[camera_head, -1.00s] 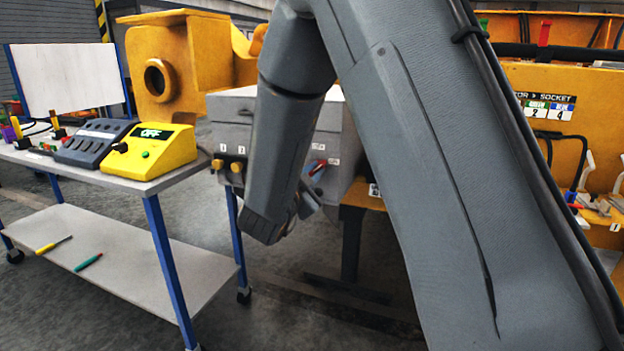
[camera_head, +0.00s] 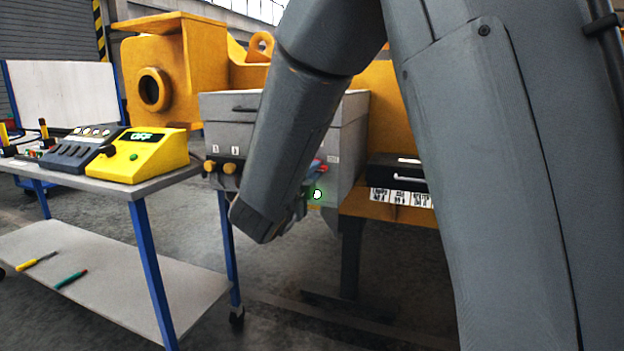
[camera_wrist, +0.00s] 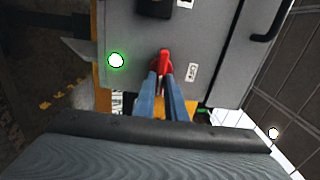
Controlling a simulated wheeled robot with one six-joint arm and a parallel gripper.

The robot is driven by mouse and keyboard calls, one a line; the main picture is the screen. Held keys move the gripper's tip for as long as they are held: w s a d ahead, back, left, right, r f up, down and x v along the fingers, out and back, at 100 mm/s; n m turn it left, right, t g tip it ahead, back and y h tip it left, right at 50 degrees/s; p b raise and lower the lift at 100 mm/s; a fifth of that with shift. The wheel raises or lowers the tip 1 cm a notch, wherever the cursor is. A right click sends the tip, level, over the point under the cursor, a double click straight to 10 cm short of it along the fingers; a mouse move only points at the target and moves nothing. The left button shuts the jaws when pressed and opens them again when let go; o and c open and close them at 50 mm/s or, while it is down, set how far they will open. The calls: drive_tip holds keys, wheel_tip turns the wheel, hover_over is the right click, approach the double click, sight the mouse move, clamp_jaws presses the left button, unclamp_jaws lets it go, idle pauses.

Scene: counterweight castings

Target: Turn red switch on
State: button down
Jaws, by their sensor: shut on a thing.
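The red switch (camera_wrist: 165,61) is on the side of a grey cabinet, with its red handle showing in the wrist view. My gripper (camera_wrist: 163,77) has its two blue-grey fingers closed around the lower part of the handle. Part of the switch base is hidden by the fingers. A lamp (camera_wrist: 116,60) beside the switch glows white with a green halo. In the head view a little of the red switch (camera_head: 320,169) shows next to my gripper (camera_head: 306,200), with the lit lamp (camera_head: 317,194) just below the switch.
The grey cabinet (camera_head: 345,135) has yellow knobs on its front. A label (camera_wrist: 192,72) and a dark fitting (camera_wrist: 158,9) are near the switch. To the left, a table (camera_head: 150,187) holds a yellow box (camera_head: 165,155) reading OFF and a grey console (camera_head: 85,150).

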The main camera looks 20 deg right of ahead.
idle(0.4)
drive_tip(key=c, duration=1.8)
unclamp_jaws()
drive_tip(key=v, duration=0.8)
